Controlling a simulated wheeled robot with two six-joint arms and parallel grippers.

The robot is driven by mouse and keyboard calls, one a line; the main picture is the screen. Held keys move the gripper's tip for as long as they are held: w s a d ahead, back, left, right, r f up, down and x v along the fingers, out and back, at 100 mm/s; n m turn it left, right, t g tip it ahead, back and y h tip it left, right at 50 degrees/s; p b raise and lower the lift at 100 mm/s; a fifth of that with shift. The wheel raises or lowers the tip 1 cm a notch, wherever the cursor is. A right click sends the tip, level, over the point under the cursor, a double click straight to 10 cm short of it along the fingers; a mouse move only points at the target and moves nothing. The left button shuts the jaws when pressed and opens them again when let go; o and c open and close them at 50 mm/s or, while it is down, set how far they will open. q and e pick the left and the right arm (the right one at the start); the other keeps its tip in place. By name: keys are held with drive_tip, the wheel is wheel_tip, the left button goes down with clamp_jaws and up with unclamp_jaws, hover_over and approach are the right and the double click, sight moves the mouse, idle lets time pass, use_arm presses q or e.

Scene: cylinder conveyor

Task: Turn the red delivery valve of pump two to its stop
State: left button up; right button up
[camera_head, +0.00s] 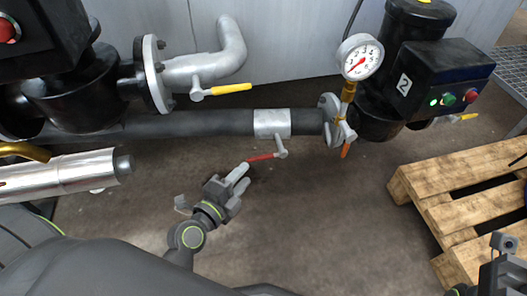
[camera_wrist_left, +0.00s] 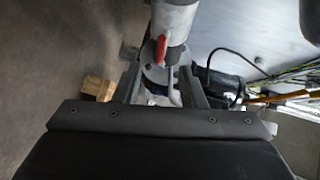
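The red valve handle (camera_head: 262,157) sits on a grey stem under the silver collar of the dark pipe that runs to pump two (camera_head: 425,70). The handle points left, roughly along the pipe. In the left wrist view the red handle (camera_wrist_left: 160,48) shows ahead of the fingers. My left gripper (camera_head: 243,177) is just below and left of the handle's free end, with its fingers apart and nothing seen between them. Contact with the handle cannot be told. My right gripper (camera_head: 503,245) is only partly in view at the lower right corner; its fingers are unclear.
A pressure gauge (camera_head: 360,57) and an orange handle (camera_head: 345,150) are left of pump two. A yellow valve handle (camera_head: 231,88) is on the upper grey pipe. A wooden pallet (camera_head: 460,165) lies at the right. A silver cylinder (camera_head: 60,175) is at the left.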

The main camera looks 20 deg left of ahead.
sight(257, 161)
use_arm(q)
drive_tip(key=x, duration=1)
drive_tip(key=shift+w, duration=0.25)
clamp_jaws()
